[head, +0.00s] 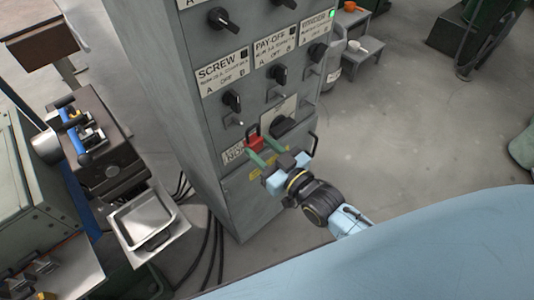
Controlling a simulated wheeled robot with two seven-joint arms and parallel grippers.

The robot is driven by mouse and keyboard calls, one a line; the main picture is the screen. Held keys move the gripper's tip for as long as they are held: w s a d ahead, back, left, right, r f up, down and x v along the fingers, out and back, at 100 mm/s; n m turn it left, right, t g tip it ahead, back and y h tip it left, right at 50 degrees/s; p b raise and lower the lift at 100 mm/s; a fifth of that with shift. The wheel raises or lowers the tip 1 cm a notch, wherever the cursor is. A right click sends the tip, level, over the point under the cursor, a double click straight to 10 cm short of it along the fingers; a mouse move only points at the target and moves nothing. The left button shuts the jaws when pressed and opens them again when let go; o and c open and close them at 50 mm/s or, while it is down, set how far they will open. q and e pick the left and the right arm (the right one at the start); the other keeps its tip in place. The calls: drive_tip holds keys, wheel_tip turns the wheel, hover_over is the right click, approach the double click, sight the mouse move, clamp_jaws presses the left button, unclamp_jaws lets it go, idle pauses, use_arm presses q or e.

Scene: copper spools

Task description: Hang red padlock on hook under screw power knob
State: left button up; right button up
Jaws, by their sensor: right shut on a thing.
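The red padlock (254,142) is held in front of the grey control cabinet, with its dark shackle upward. My right gripper (259,152) is shut on it, its green fingers at either side of the red body. The screw power knob (232,100) is a black knob below the white SCREW label (222,74). A small hook (238,123) shows just under this knob. The padlock is below and to the right of that hook, apart from it in the picture; its depth from the panel is hard to tell. My left gripper is out of view.
The cabinet (160,70) also carries PAY-OFF (275,46) and WINDER (315,27) labels with knobs and hooks, and a large black switch (284,125). A metal tray (145,220) and machine stand at left. Open floor (410,120) lies right.

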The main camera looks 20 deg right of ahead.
drive_tip(key=shift+w+a, duration=0.1)
drive_tip(key=shift+w, duration=0.25)
drive_tip(key=shift+w+a, duration=0.1)
drive_tip(key=shift+w, duration=0.15)
drive_tip(key=shift+w+a+f+b, duration=0.1)
drive_tip(key=shift+w+b, duration=0.15)
drive_tip(key=shift+b, duration=0.15)
drive_tip(key=shift+b+x, duration=0.6)
drive_tip(key=shift+x, duration=0.4)
drive_tip(key=shift+w+a+f+b, duration=0.1)
drive_tip(key=shift+w+a+b, duration=0.05)
drive_tip(key=shift+w+b, duration=0.15)
drive_tip(key=shift+w+a+f+b, duration=0.1)
drive_tip(key=shift+w+b, duration=0.1)
drive_tip(key=shift+w, duration=0.2)
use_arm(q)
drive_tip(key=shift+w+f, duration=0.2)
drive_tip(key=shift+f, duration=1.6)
use_arm(e)
drive_tip(key=shift+w+a+f, duration=0.2)
drive_tip(key=shift+w+f, duration=0.25)
drive_tip(key=shift+w, duration=0.1)
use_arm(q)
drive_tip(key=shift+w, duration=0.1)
use_arm(e)
drive_tip(key=o, duration=1.2)
drive_tip(key=shift+f, duration=0.1)
